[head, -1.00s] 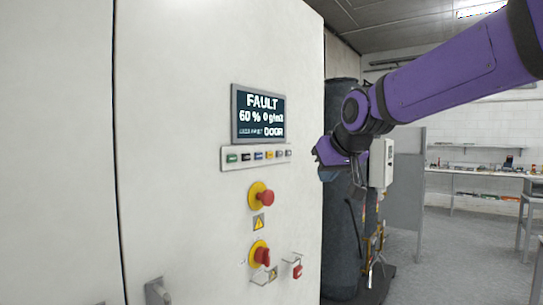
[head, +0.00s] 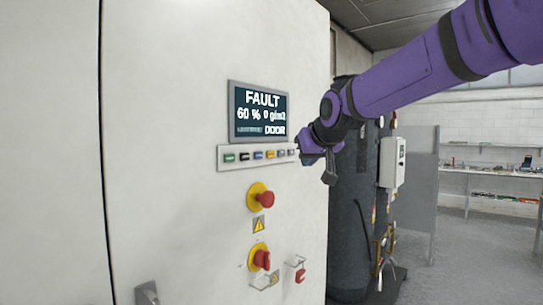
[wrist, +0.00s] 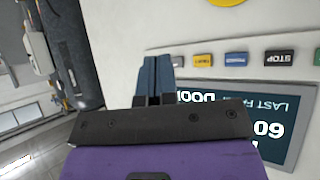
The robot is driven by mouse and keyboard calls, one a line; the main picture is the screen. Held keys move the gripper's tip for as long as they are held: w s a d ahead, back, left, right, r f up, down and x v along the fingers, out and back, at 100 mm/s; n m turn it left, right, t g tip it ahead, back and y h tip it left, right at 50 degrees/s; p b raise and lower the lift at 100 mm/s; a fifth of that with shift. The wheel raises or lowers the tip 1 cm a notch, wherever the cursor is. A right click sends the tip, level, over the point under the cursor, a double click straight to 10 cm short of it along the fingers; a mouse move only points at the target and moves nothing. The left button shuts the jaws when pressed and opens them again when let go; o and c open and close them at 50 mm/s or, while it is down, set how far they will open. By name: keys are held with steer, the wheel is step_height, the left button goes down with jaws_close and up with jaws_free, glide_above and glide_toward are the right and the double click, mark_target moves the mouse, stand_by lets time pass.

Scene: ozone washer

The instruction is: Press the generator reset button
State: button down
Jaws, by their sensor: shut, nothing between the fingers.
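The button row (head: 258,156) is a pale strip under the display on the white cabinet front. It has green, black, blue and yellow buttons, with paler ones at its right end. I cannot read which is the reset button. In the wrist view the row appears upside down, with a grey button (wrist: 177,61), a yellow one (wrist: 203,60), a blue one (wrist: 236,59) and a black STOP one (wrist: 278,58). My gripper (head: 300,147) is at the row's right end. Its fingers (wrist: 157,62) are shut and empty, beside the grey button; contact cannot be told.
The display (head: 258,112) reads FAULT, 60 % and DOOR. Below the row are a red mushroom button (head: 264,199) on yellow and a red rotary switch (head: 261,260). A red padlock-like piece (head: 300,275) hangs nearby. A dark cylinder (head: 350,220) stands right of the cabinet.

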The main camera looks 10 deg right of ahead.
steer(key=shift+w+a, duration=0.8)
steer(key=shift+w, duration=0.25)
steer(key=shift+w+a, duration=0.75)
steer(key=shift+w, duration=0.35)
steer(key=shift+w+a, duration=0.8)
steer(key=shift+w, duration=0.25)
steer(key=shift+w, duration=0.1)
steer(key=shift+w+a, duration=0.25)
steer(key=shift+w+a, duration=0.25)
steer(key=shift+w, duration=0.05)
stand_by(0.5)
steer(key=shift+s+d, duration=0.5)
steer(key=shift+s, duration=0.15)
stand_by(0.3)
steer(key=shift+s+d, duration=0.75)
steer(key=shift+s, duration=0.25)
steer(key=shift+s+d, duration=0.7)
steer(key=shift+s, duration=0.3)
